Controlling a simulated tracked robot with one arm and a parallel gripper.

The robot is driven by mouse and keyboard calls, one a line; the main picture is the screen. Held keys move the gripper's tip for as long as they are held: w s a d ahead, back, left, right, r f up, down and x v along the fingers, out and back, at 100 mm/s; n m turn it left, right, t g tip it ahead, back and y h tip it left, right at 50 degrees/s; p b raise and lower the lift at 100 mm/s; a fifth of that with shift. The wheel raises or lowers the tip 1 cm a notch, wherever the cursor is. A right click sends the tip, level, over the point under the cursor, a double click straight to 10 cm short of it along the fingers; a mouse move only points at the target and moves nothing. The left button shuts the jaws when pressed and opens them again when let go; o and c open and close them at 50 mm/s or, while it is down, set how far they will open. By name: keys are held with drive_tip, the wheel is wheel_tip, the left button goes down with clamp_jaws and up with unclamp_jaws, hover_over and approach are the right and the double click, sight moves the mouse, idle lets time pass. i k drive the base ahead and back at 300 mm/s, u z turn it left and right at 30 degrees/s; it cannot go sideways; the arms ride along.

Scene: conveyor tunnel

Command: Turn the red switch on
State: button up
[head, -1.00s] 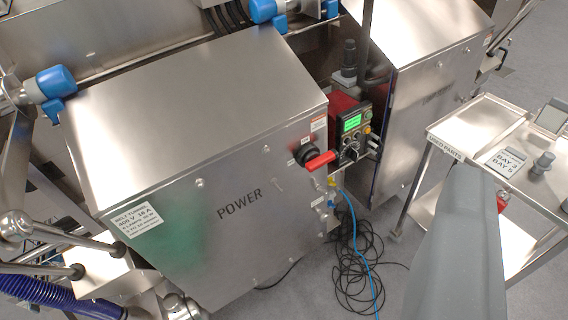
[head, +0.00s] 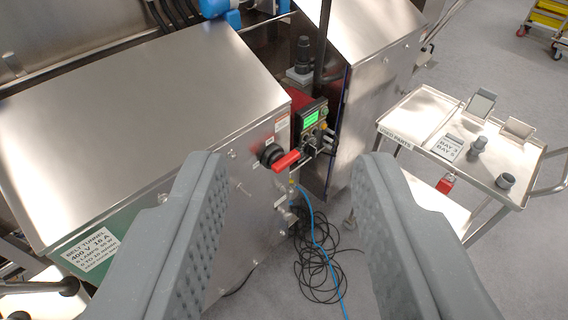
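My gripper (head: 285,175) is open, with one grey ribbed finger at the left and one at the right of the picture. The switch shows between the fingers, farther off, and neither finger appears to touch it. The left finger covers part of the cabinet's front.
A control box with a green screen (head: 312,118) sits just right of the switch. A steel trolley (head: 405,115) with small parts stands at the right.

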sight(279, 162)
drive_tip(key=i, duration=1)
drive_tip(key=u, duration=1.05)
drive_tip(key=k, duration=1.75)
drive_tip(key=z, duration=0.6)
drive_tip(key=i, duration=1)
drive_tip(key=u, duration=0.05)
